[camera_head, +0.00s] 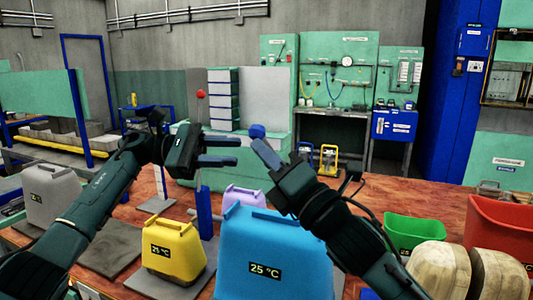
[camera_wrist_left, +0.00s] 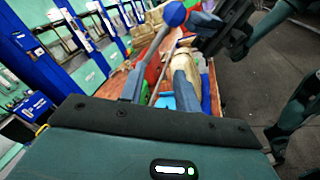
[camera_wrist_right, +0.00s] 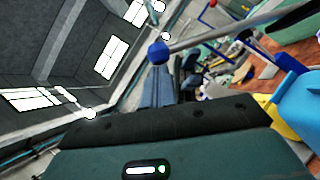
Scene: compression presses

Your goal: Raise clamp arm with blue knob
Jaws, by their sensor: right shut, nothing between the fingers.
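The blue knob (camera_head: 257,131) is a round ball just beyond the tip of my right gripper (camera_head: 258,144). It also shows in the left wrist view (camera_wrist_left: 175,13) and right wrist view (camera_wrist_right: 158,52). It sits at the end of a grey metal clamp arm (camera_wrist_right: 235,32), mostly hidden in the head view. My right gripper is shut and empty, its fingertips close to the knob; I cannot tell whether they touch it. My left gripper (camera_head: 238,151) is open and empty, left of the knob, its fingers pointing toward it.
A red knob (camera_head: 201,94) stands further left. Blue (camera_head: 275,245), yellow (camera_head: 173,247), purple (camera_head: 245,196) and grey (camera_head: 50,195) containers crowd the wooden table (camera_head: 440,205). Green (camera_head: 414,231) and red (camera_head: 500,225) bins stand at the right.

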